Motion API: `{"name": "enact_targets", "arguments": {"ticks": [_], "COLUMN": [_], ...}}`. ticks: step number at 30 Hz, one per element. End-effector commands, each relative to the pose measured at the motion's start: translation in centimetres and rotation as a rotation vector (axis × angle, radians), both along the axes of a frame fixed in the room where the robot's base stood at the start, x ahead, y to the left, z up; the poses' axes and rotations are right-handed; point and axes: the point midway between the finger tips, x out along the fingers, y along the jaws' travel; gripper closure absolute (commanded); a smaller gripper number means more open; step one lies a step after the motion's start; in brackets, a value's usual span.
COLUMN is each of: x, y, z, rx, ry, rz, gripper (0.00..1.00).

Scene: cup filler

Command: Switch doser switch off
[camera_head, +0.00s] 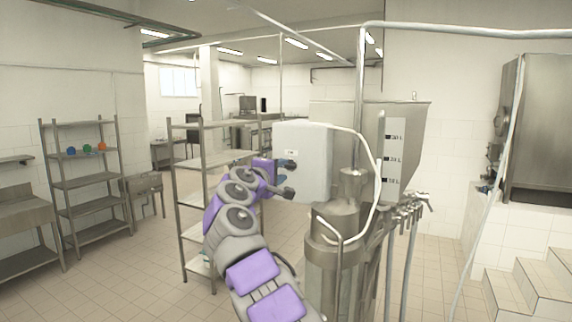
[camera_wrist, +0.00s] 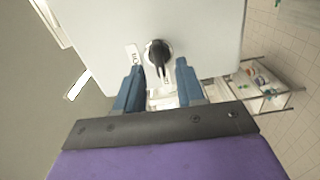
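The doser switch is a black rotary knob (camera_wrist: 158,58) on a light grey control box (camera_wrist: 205,30) in the wrist view. Its pointer lies roughly along the picture's vertical, near a small white label (camera_wrist: 132,56). My gripper (camera_wrist: 160,80) is open, with one blue finger on each side just below the knob and a gap to both sides of it. I cannot tell whether the fingers touch the box. In the head view my gripper (camera_head: 287,172) is at the left side of the control box (camera_head: 312,150); the knob is hard to make out there.
A steel hopper (camera_head: 405,150) with level marks stands right of the box, above pipes and valves (camera_head: 408,212). Metal shelves (camera_head: 195,190) stand left of my arm. Another rack (camera_head: 88,180) holds coloured balls. White steps (camera_head: 530,285) are at the right. Tiled floor is open at left.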

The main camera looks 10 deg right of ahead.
Motion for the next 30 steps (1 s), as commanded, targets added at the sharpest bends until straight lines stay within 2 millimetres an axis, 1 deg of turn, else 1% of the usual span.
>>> {"name": "enact_targets", "arguments": {"ticks": [6,10,16,23,26,30], "x": [2.0,2.7,3.2,3.2,3.2,3.2], "y": [-1.3,-2.0,-2.6,-2.3,-2.3,-2.3], "z": [0.2,0.2,0.0,0.0,0.0,0.0], "rx": [0.003,0.002,0.000,-0.002,-0.002,-0.002], "ry": [0.001,0.001,0.001,0.000,0.000,0.000], "rz": [0.001,-0.002,-0.002,-0.001,-0.001,-0.001], "gripper": [0.62,0.62,0.62,0.62,0.69,0.83]}}
